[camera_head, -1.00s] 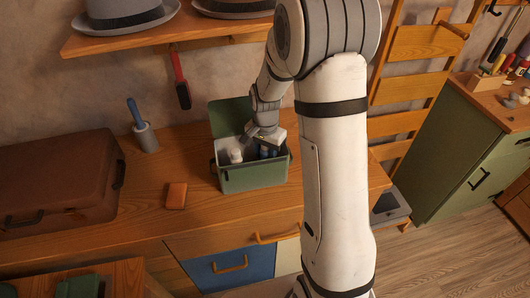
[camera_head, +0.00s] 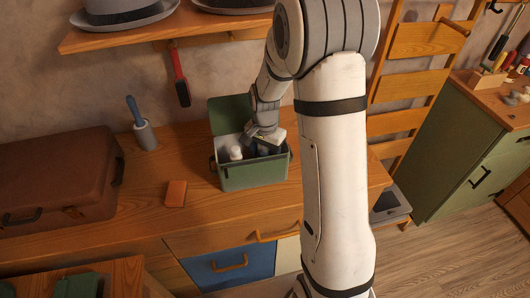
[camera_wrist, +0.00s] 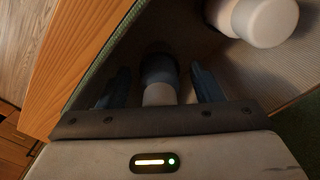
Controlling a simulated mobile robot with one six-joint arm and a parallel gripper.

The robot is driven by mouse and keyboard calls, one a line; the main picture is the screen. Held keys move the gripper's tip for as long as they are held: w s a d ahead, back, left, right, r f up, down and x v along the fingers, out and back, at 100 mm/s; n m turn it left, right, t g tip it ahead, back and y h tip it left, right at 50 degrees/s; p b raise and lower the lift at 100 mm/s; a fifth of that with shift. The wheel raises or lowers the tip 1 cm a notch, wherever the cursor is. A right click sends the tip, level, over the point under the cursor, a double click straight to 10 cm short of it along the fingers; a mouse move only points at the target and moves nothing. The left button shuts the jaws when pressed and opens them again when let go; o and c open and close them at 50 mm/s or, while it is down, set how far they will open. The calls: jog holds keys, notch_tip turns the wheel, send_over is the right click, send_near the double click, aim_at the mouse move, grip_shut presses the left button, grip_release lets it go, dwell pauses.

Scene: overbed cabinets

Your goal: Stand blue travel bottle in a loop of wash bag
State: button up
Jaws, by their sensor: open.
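The wash bag (camera_head: 255,174) is a green, box-like case with its lid raised, standing open on the wooden counter. My gripper (camera_wrist: 160,86) reaches down into it and is open. Between its two dark fingers in the wrist view is a small bottle (camera_wrist: 159,68) with a dark blue-grey part and a paler part, probably the blue travel bottle. I cannot tell whether the fingers touch it. A white bottle (camera_wrist: 262,20) stands apart in the bag; it also shows in the head view (camera_head: 236,153). The loops are not clearly visible, and the bottle's base is hidden.
A brown suitcase (camera_head: 58,180) lies on the left of the counter. An orange box (camera_head: 176,193) and a blue-handled lint roller (camera_head: 143,127) stand between it and the bag. A shelf with hats (camera_head: 170,32) hangs above. Bare counter lies in front of the bag.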

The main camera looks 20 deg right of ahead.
jog(key=shift+r, duration=0.1)
notch_tip(320, 180, up, 7)
jog(key=shift+r, duration=0.3)
dwell(1.4)
jog(key=shift+s+r, duration=0.15)
jog(key=shift+r, duration=0.05)
jog(key=s+r+n+t, duration=0.1)
jog(key=s+r+n, duration=0.3)
jog(key=s, duration=0.6)
jog(key=s+r+n+t, duration=0.1)
jog(key=s+r+n, duration=0.3)
jog(key=s, duration=0.7)
jog(key=shift+a+r+n+t, duration=0.3)
jog(key=shift+r+n, duration=0.05)
jog(key=shift+n, duration=0.15)
